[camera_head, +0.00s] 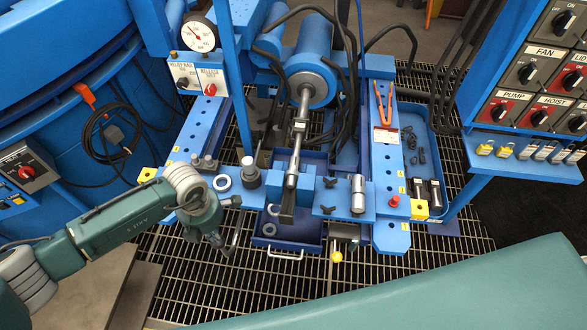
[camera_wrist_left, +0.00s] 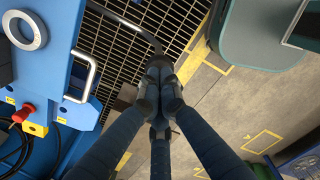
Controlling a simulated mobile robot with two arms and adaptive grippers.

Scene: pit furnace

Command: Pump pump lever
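The pump lever (camera_head: 235,236) is a thin, dark, bent rod at the left front of the blue press frame. It also shows in the left wrist view (camera_wrist_left: 125,20), curving down to the fingertips. My left gripper (camera_head: 222,243) comes in from the left at the lever's lower end. In the left wrist view its dark fingers (camera_wrist_left: 160,85) meet around the lever's end, which they hide. Where the lever joins the pump is hard to make out. My right gripper is in neither view.
A pressure gauge (camera_head: 198,33) stands above the relief and release knobs (camera_head: 209,89). A blue drawer (camera_head: 290,240) with a metal handle lies right of the lever. Grating (camera_head: 250,290) covers the floor. A control panel (camera_head: 530,80) stands at the right.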

